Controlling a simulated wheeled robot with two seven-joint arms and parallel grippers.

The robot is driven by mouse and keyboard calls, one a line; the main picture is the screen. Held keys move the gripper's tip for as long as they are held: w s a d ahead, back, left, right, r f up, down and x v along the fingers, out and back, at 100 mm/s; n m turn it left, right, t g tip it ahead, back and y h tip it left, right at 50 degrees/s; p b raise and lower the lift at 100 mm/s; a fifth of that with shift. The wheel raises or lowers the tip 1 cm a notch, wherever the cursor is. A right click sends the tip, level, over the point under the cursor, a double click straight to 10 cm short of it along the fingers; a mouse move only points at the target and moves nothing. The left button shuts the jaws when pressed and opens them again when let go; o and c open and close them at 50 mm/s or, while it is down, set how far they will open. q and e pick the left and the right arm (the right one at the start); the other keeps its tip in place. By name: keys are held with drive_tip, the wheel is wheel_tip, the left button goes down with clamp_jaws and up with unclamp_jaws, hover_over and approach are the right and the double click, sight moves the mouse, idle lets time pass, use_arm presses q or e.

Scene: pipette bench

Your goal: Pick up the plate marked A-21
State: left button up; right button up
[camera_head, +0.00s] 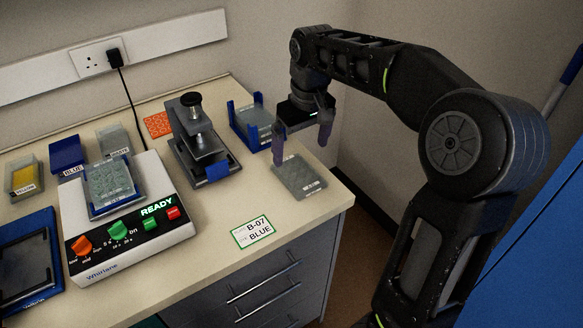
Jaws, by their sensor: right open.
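A grey, clear-looking plate (300,178) lies flat on the bench near its right edge; its small label is too small to read. My right gripper (302,148) is open above and just behind this plate, fingers pointing down, with nothing between them. Another plate (254,117) sits in a blue holder at the back, and its label is also unreadable. A third plate (110,183) sits on the white Whirlane device. I cannot tell which plate is marked A-21. My left gripper is not in view.
The white device (125,247) shows READY. A card (254,232) reading B-07 BLUE lies at the front. A dark press-like device (205,150) stands left of the blue holder (236,128). Small tubs (24,178) stand at left. Bare bench surrounds the card.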

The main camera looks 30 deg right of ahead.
sight(298, 174)
drive_tip(key=shift+s, duration=0.1)
drive_tip(key=shift+w+f, duration=0.2)
drive_tip(key=shift+f, duration=1.1)
drive_tip(key=shift+w+f+p, duration=0.15)
drive_tip(key=shift+f+p, duration=0.05)
drive_tip(key=shift+f, duration=1.1)
drive_tip(key=shift+w+f+p, duration=0.1)
drive_tip(key=shift+f+p, duration=0.1)
drive_tip(key=shift+f, duration=1.1)
drive_tip(key=c, duration=1.4)
